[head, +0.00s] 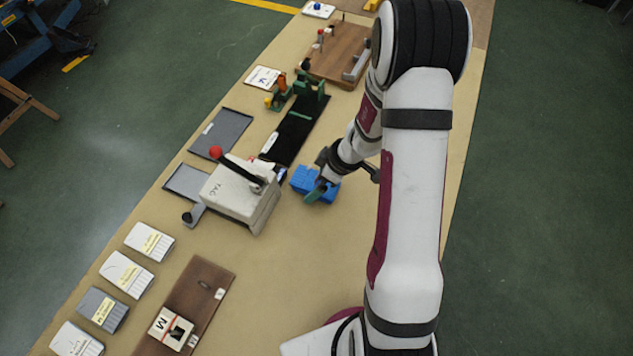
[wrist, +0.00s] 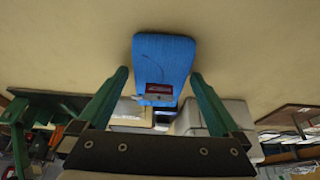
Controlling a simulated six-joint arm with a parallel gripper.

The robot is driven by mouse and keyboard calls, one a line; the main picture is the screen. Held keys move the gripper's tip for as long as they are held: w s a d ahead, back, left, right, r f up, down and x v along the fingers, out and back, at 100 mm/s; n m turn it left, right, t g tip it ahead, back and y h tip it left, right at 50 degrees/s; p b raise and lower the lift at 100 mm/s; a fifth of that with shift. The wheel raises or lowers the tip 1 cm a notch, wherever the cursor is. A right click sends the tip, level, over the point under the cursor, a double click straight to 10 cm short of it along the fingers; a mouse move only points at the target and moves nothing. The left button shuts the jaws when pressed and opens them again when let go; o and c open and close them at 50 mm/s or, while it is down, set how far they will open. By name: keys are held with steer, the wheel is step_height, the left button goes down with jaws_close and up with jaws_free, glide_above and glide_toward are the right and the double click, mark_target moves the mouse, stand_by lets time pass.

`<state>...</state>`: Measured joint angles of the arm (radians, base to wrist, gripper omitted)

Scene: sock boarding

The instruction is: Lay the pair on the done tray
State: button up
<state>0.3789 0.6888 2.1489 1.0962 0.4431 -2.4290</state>
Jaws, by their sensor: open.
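The pair is a folded blue bundle (head: 325,179) on the tan table, right of the white lever machine. In the wrist view the blue pair (wrist: 165,50) shows a small dark red label and a thin loose line on its face. My gripper (wrist: 160,74) is open, with one green finger on each side of the pair's lower part and a gap at each side. In the head view my gripper (head: 317,191) partly covers the pair. Two flat grey trays, an upper one (head: 236,122) and a lower one (head: 177,181), lie left; I cannot read which is the done tray.
The white machine (head: 232,196) with a red-knobbed lever (head: 216,153) stands between the pair and the lower grey tray. A black strip (head: 297,130) with a green fixture lies behind. Several labelled packs (head: 127,274) and a brown board (head: 205,290) are front left.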

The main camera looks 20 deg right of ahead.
steer(key=shift+r, duration=0.15)
steer(key=c, duration=1.5)
